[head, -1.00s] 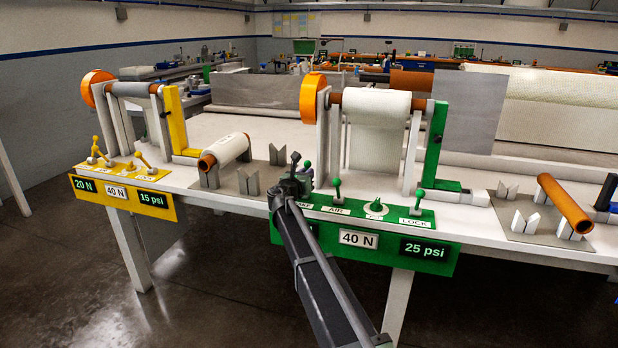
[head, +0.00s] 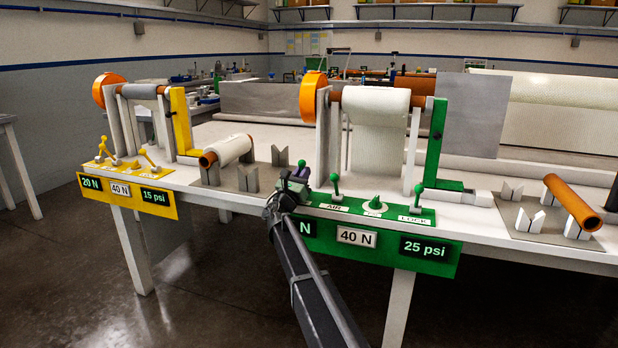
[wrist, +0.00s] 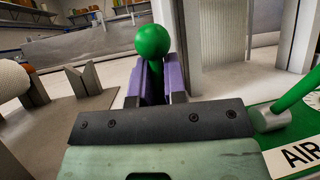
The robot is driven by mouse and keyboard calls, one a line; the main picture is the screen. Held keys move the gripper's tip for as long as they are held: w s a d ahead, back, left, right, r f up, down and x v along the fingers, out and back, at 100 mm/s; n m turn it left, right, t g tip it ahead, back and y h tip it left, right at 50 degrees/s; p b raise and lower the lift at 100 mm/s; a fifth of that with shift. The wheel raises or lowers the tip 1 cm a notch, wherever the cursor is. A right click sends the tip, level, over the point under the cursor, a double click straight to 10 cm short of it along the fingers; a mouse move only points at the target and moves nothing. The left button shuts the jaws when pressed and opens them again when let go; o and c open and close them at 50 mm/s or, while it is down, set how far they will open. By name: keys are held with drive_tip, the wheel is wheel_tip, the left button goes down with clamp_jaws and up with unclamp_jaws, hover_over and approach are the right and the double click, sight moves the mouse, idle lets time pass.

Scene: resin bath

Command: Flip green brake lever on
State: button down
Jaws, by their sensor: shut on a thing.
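The green brake lever (wrist: 152,41) shows its round green knob and a bit of stem in the wrist view. My gripper (wrist: 152,82) is shut on it, with one purple finger on each side of the stem just below the knob. In the head view my gripper (head: 293,187) is at the left end of the green control panel (head: 327,209), and it mostly hides the brake lever and its label. The lever's base is hidden, so its exact tilt cannot be told.
The green AIR lever (head: 335,184) stands close to the right of my gripper, with a dial (head: 376,203) and the LOCK lever (head: 419,195) further right. A metal V-block (head: 280,158) stands behind left. A white roll (head: 375,101) hangs above the panel.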

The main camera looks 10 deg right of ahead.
drive_tip(key=shift+a+r, duration=0.1)
drive_tip(key=shift+a, duration=0.05)
drive_tip(key=c, duration=1.2)
unclamp_jaws()
drive_tip(key=shift+o, duration=0.2)
drive_tip(key=shift+r, duration=0.1)
wheel_tip(320, 180, up, 20)
drive_tip(key=p, duration=2)
drive_tip(key=shift+a, duration=0.1)
